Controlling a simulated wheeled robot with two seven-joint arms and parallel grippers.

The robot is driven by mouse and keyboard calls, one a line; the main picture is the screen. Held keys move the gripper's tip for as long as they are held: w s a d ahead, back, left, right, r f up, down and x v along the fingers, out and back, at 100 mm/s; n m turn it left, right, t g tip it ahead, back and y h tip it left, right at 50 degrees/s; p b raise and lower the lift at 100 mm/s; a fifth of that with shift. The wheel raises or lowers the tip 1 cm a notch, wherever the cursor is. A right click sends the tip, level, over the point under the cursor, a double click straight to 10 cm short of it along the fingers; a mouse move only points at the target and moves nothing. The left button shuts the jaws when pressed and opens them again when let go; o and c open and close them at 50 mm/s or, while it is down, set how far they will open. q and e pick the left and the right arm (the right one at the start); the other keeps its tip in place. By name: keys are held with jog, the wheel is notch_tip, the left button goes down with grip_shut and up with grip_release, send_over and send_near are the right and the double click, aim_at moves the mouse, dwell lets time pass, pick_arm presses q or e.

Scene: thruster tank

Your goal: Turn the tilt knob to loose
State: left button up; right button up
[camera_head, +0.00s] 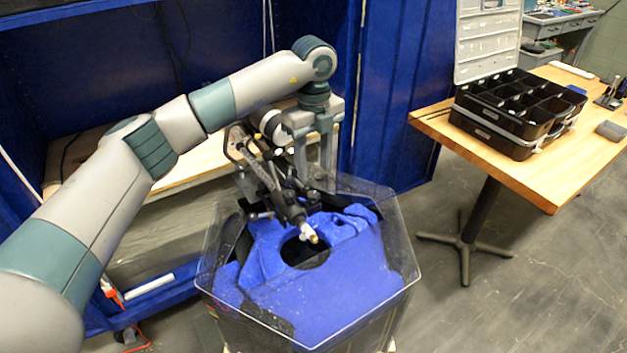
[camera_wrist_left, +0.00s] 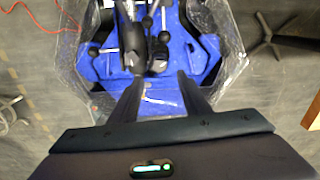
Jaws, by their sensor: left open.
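The thruster assembly (camera_head: 272,170), a dark jointed mechanism with rods and several small knobs, stands over the blue block in the clear-walled tank (camera_head: 388,318). In the left wrist view, its dark shaft (camera_wrist_left: 132,42) lies ahead of my fingers, with round black knobs (camera_wrist_left: 147,22) around it. I cannot tell which knob is the tilt knob, or its setting. My left gripper (camera_head: 314,172) points down beside the assembly, above the back of the tank. In the left wrist view its fingers (camera_wrist_left: 161,82) are apart, with nothing clearly held between them. My right gripper is not in view.
The blue block (camera_head: 335,295) has a dark round hole (camera_head: 305,252). A wooden table (camera_head: 560,180) with a black compartment case (camera_head: 510,115) stands at the right. A wooden bench (camera_head: 200,172) and blue panels are behind the tank. Floor is clear between tank and table.

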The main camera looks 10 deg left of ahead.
pick_arm(q)
notch_tip(320, 180, up, 10)
jog(key=b, duration=0.1)
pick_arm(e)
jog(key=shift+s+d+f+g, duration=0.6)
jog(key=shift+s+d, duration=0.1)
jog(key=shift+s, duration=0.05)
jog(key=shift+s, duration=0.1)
